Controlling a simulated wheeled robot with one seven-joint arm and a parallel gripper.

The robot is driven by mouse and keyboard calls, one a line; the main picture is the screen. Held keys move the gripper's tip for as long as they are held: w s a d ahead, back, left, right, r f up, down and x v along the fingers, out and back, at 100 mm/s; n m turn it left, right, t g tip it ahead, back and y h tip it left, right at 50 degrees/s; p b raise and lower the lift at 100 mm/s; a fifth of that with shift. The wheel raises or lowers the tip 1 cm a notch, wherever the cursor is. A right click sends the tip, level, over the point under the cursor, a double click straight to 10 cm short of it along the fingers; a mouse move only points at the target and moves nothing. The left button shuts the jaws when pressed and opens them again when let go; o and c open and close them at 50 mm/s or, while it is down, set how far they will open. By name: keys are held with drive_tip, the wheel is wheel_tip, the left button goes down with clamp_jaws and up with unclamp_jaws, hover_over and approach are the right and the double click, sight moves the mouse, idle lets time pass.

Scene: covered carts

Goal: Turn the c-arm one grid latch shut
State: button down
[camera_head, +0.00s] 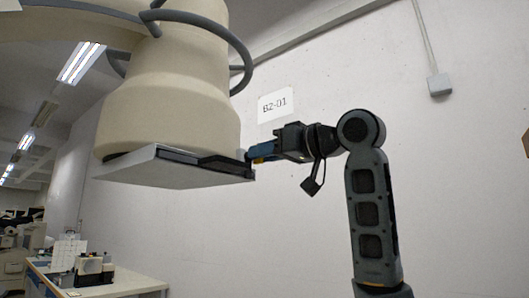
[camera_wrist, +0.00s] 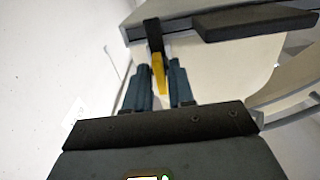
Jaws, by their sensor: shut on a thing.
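The beige c-arm head (camera_head: 165,110) hangs at upper left in the head view. A flat pale grid plate (camera_head: 165,172) with a dark front edge sits at its underside. The latch shows in the wrist view as a yellow lever (camera_wrist: 160,76) on a black mount (camera_wrist: 153,36) at the plate's edge. My gripper (camera_head: 256,153) reaches the plate's right end. In the wrist view its two blue fingers (camera_wrist: 159,69) stand on either side of the yellow lever and are shut on it. The lever's far end is partly hidden by the mount.
A black bar (camera_wrist: 255,22) runs along the plate edge beside the latch. A grey cable (camera_head: 205,14) loops around the c-arm head. A white wall with a B2-01 sign (camera_head: 275,104) stands behind my arm. A table (camera_head: 120,286) stands at lower left.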

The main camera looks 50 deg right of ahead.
drive_tip(key=shift+f, duration=0.15)
drive_tip(key=c, duration=1.2)
unclamp_jaws()
drive_tip(key=s+b, duration=0.1)
drive_tip(key=s, duration=0.6)
drive_tip(key=shift+s+d+b, duration=0.15)
drive_tip(key=shift+s+b, duration=0.2)
drive_tip(key=shift+s, duration=0.05)
